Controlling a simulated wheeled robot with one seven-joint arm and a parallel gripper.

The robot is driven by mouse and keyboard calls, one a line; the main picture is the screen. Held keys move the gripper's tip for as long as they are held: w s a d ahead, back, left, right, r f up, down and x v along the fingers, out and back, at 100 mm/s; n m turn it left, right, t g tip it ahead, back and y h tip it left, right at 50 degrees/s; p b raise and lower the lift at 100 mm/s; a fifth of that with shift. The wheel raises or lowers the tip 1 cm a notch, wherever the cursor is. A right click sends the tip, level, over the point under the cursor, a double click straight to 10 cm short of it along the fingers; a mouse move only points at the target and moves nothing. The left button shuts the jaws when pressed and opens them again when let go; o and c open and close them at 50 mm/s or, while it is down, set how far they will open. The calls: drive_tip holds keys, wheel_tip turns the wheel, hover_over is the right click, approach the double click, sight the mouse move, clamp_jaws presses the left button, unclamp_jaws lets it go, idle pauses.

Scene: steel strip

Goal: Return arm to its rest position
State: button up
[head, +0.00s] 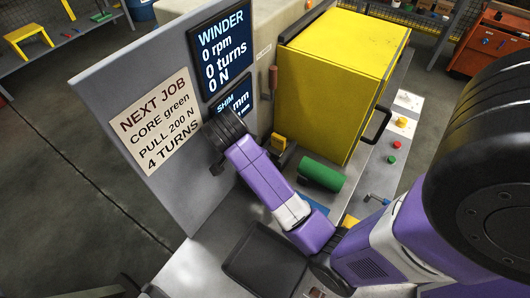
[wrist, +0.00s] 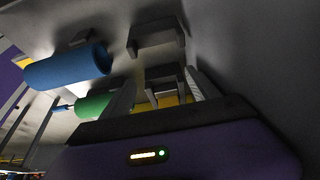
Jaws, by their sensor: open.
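My purple arm reaches from the right across the bench in the head view, and its far end stands in front of the grey panel (head: 190,205). In the wrist view my gripper (wrist: 162,90) is open, with its two grey fingers apart. I see nothing held; a dark bracket (wrist: 165,78) shows between and beyond the fingers. In the head view the fingers cannot be made out clearly. A green cylinder (head: 320,173) lies on the bench right of the forearm; a green cylinder (wrist: 93,104) also shows in the wrist view, beside a blue cylinder (wrist: 65,68).
The yellow box (head: 335,75) with a black handle stands behind the arm. A winder screen (head: 222,45) reads 0 rpm, 0 turns, 0 N. The job card (head: 155,130) says core green, 200 N, 4 turns.

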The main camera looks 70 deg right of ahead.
drive_tip(key=shift+w+a, duration=0.15)
drive_tip(key=shift+a, duration=0.45)
idle(0.3)
